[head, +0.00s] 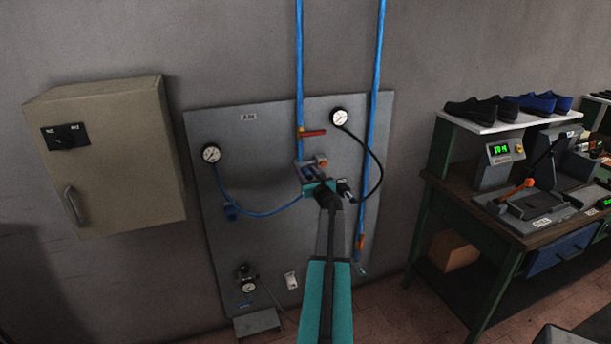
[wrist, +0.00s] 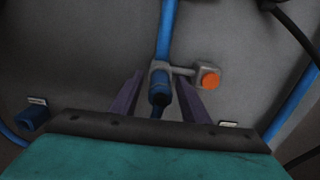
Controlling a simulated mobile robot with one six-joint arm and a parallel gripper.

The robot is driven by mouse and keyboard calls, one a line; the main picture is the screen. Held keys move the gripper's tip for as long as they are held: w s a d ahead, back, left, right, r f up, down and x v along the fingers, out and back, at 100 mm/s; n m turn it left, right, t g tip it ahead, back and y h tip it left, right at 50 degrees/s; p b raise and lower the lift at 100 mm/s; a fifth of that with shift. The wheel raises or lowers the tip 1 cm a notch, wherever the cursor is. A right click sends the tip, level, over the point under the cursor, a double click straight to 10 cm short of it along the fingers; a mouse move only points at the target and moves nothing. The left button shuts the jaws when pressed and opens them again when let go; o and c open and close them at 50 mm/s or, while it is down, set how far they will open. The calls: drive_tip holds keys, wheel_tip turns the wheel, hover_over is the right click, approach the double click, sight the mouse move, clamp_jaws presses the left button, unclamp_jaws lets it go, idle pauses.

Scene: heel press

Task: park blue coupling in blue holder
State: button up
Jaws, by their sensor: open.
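The blue coupling (wrist: 159,92) sits at the lower end of a grey fitting (wrist: 161,68) with an orange knob, in the middle of the wrist view. My gripper (wrist: 158,92) is open, with one dark finger on each side of the coupling and a visible gap on both sides. In the head view my gripper (head: 318,183) is in front of the fitting and hides most of the coupling. The blue holder (head: 231,212) is on the panel to the left of my gripper. It also shows at the left of the wrist view (wrist: 33,119) and looks empty.
A blue hose (head: 260,213) curves from the left gauge (head: 211,153) towards my gripper. A black hose (head: 380,165) hangs from the right gauge (head: 339,117). A red valve handle (head: 313,132) is above the fitting. A blue pipe (head: 374,80) runs down the right side.

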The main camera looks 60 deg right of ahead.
sight(310, 177)
clamp_jaws()
drive_tip(key=shift+b+v, duration=0.7)
drive_tip(key=shift+v, duration=2.3)
drive_tip(key=shift+s+a, duration=0.15)
drive_tip(key=shift+a, duration=0.05)
drive_tip(key=shift+b, duration=0.3)
